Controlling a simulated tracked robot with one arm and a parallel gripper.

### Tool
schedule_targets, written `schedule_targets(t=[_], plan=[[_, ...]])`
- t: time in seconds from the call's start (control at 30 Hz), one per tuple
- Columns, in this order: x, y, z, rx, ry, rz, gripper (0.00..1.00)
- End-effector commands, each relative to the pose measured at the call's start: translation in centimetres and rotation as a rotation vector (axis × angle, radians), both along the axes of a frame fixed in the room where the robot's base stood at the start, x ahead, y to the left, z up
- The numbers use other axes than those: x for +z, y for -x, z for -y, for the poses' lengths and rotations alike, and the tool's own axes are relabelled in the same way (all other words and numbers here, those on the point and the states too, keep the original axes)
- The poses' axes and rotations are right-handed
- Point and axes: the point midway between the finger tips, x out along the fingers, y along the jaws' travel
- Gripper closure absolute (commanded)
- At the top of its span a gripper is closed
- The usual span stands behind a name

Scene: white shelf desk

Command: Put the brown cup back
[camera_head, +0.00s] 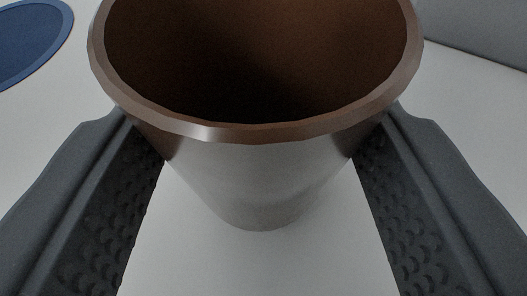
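The brown cup (262,178) fills the upper middle of the view, upright, with its open mouth toward me. Its rim is brown, its inside is dark and looks empty, and its outer wall shows greyish brown in the light. My gripper (259,142) has one dark textured finger on each side of the cup, below the rim. I see no gap between the fingers and the wall, so it looks shut on the cup. The fingertips are partly hidden by the cup. I cannot tell whether the cup's base touches the white surface.
A white surface (262,268) lies below and around the cup. A flat blue round thing (32,35) lies at the upper left, cut off by the frame. A grey wall or raised edge (485,25) stands at the upper right. The surface near the cup is clear.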

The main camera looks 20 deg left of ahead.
Motion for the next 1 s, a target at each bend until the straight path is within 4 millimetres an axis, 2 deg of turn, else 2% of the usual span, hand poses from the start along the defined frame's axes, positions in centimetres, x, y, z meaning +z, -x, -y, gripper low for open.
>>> schedule_targets(t=[0.33, 0.37, 0.4, 0.43, 0.77, 0.87, 1.0], plan=[[-0.2, 0.0, 0.0, 0.000, 0.001, 0.000, 0.82], [-0.2, 0.0, 0.0, 0.000, 0.001, 0.000, 0.41], [-0.2, 0.0, 0.0, 0.000, 0.000, 0.001, 0.30], [-0.2, 0.0, 0.0, 0.000, 0.000, 0.001, 0.28], [0.1, 0.0, 0.0, 0.000, 0.000, 0.001, 0.28], [0.4, 0.8, 0.4, -0.002, 0.001, -0.001, 0.28], [1.2, 2.8, 1.3, -0.004, -0.001, -0.004, 0.28]])
